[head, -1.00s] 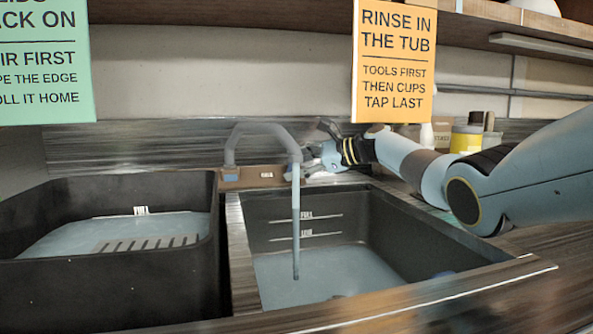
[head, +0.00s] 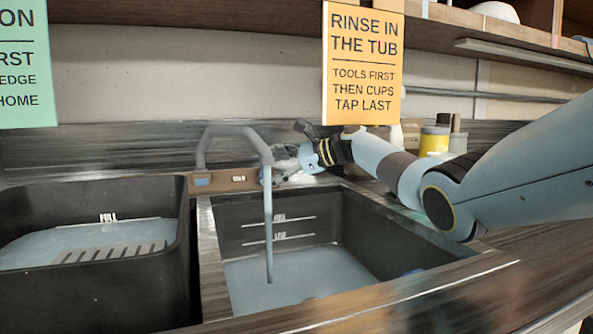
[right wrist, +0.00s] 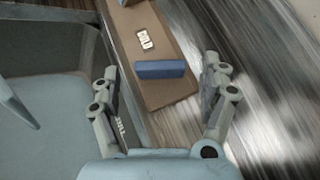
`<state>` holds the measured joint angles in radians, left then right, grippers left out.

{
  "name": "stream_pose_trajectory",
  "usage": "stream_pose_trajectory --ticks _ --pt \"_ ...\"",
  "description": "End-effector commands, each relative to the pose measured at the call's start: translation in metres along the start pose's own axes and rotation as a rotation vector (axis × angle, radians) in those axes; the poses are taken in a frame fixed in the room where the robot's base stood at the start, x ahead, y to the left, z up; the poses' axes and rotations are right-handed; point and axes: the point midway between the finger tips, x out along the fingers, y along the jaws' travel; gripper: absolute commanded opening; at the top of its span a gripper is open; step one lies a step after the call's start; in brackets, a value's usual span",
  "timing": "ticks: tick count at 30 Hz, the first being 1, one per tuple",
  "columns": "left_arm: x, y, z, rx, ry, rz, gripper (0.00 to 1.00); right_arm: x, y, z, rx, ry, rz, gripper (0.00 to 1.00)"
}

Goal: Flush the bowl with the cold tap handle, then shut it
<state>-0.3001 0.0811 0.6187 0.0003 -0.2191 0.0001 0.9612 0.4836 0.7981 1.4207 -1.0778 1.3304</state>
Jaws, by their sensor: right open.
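A grey curved spout (head: 236,132) pours a stream (head: 268,225) into the right dark bowl (head: 365,235). Pale water (head: 300,275) lies below the bowl's two marked lines. A brown tap board (head: 220,185) stands behind the bowls. My right gripper (head: 285,165) is at its right end, behind the stream. In the right wrist view my gripper (right wrist: 161,67) is open, with a blue tap handle (right wrist: 160,69) between its fingertips in the picture and gaps on both sides. A small label (right wrist: 145,39), apparently COLD, sits beside it. My left gripper is out of view.
The left dark tub (head: 90,280) holds water and a slotted rack (head: 115,252). An orange sign (head: 363,65) hangs behind my right arm. A yellow-labelled container (head: 434,140) and other bottles stand on the right. A shelf (head: 430,28) runs above.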

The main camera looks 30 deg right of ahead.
Motion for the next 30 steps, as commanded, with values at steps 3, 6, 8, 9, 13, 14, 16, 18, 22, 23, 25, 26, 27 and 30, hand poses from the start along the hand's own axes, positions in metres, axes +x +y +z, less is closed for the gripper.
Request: stream_pose_trajectory --ticks 3,6,8,9,13,14,16,18,22,23,25,26,27,30 --pt "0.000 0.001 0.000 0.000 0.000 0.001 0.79 -0.026 0.006 -0.010 -0.003 0.007 0.001 0.79" --pt "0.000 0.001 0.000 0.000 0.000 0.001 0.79 -0.050 0.011 -0.015 -0.003 0.007 0.002 0.79" --pt "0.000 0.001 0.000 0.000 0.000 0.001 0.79 -0.064 0.013 -0.019 -0.003 0.007 0.002 0.79" --pt "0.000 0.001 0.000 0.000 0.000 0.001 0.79 -0.072 0.014 -0.021 -0.003 0.007 0.003 0.79" --pt "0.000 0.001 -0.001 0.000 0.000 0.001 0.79 -0.094 0.018 -0.026 -0.001 0.005 0.002 0.79" --pt "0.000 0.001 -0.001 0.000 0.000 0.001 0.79 -0.098 0.019 -0.027 0.000 0.005 0.001 0.79" --pt "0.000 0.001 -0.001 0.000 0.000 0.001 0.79 -0.105 0.020 -0.029 0.000 0.004 0.001 0.79" --pt "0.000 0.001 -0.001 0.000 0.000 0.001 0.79 -0.110 0.021 -0.029 0.000 0.001 0.001 0.79" --pt "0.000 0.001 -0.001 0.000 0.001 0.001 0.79 -0.113 0.021 -0.030 0.001 0.001 0.001 0.79" --pt "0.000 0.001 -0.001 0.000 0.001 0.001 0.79 -0.113 0.021 -0.030 0.001 0.001 0.001 0.79" --pt "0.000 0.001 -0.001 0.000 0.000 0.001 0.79 -0.113 0.021 -0.030 0.001 0.001 0.001 0.79" --pt "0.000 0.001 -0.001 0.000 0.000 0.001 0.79 -0.113 0.021 -0.030 0.001 0.001 0.001 0.79" --pt "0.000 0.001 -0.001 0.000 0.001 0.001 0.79 -0.112 0.021 -0.030 0.001 0.001 0.001 0.79" --pt "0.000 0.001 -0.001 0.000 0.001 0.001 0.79 -0.112 0.021 -0.030 0.001 0.001 0.001 0.67"
